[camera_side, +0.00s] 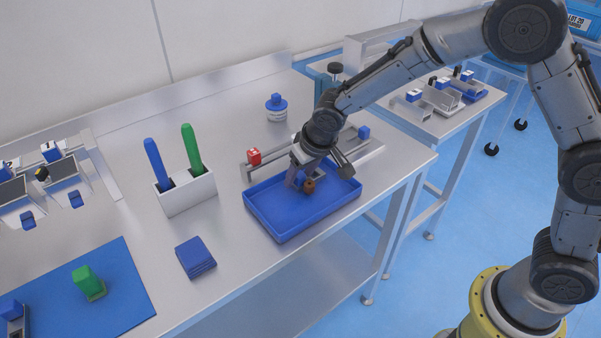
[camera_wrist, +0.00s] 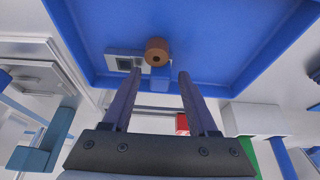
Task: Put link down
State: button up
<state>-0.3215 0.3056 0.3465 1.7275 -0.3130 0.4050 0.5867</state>
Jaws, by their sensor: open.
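The link is a short brown cylinder (camera_side: 309,187) in the blue tray (camera_side: 280,226), close to the tray's far wall. In the wrist view the link (camera_wrist: 157,47) shows a dark spot on its end, and lies just past my fingertips, roughly midway between them. My gripper (camera_side: 300,180) points down into the tray at its far side. In the wrist view my gripper (camera_wrist: 159,75) has its two fingers apart, with a clear gap and nothing visibly clamped. I cannot tell whether a finger touches the link.
A red block (camera_side: 254,156) and a metal rail stand behind the tray. A white holder (camera_side: 187,194) with blue and green tools is to the left, near a blue cloth stack (camera_side: 195,257). A blue-lidded jar (camera_side: 276,108) stands at the back. The tray's front half is bare.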

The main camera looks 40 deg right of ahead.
jog(key=v, duration=1.1)
jog(key=s+d+r, duration=0.7)
jog(key=s+d, duration=0.1)
jog(key=s, duration=0.3)
jog(key=s+d, duration=0.2)
jog(key=s, duration=0.6)
jog(key=s+d+f+t, duration=0.1)
jog(key=s+d, duration=0.2)
jog(key=s, duration=0.4)
jog(key=shift+s, duration=0.4)
